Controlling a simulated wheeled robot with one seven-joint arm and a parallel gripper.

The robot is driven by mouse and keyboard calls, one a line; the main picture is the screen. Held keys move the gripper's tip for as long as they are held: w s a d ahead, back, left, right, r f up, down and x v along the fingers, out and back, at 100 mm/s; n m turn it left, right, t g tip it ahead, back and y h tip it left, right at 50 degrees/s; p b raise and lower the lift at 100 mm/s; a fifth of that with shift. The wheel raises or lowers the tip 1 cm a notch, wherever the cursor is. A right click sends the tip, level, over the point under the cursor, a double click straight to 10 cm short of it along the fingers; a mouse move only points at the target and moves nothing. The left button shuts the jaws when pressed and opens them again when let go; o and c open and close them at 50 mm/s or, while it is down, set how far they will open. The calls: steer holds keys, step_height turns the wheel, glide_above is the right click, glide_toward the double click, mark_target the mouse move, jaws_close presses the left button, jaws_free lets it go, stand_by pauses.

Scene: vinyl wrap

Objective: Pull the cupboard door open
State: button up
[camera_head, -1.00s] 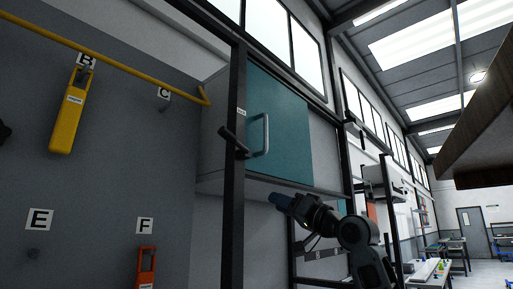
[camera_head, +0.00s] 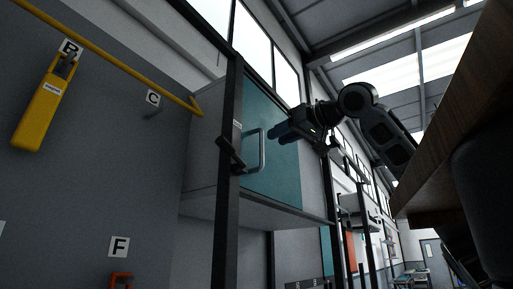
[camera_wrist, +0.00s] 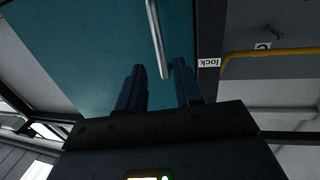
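The teal cupboard door (camera_head: 282,175) looks closed, flush with the grey cupboard. Its pale vertical bar handle (camera_head: 262,152) is near the door's left edge. My gripper (camera_head: 274,133) is raised in front of the door, just right of the handle's upper part. In the wrist view, my two dark fingers (camera_wrist: 161,72) are spread apart and point at the teal door (camera_wrist: 80,45). The handle (camera_wrist: 157,38) comes down to the gap between the fingertips. Nothing is gripped, and I cannot tell whether a finger touches the handle.
A dark lever (camera_head: 231,157) sits on the black post (camera_head: 229,95) left of the door. A label reading "lock" (camera_wrist: 209,62) shows beside the door in the wrist view. A yellow rail (camera_head: 110,62) runs along the left wall. A wooden edge (camera_head: 450,135) overhangs at right.

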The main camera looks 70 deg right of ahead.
steer(key=p, duration=0.2)
glide_above(262, 163)
steer(key=shift+w+d, duration=0.2)
steer(key=shift+d, duration=0.1)
jaws_close()
stand_by(0.5)
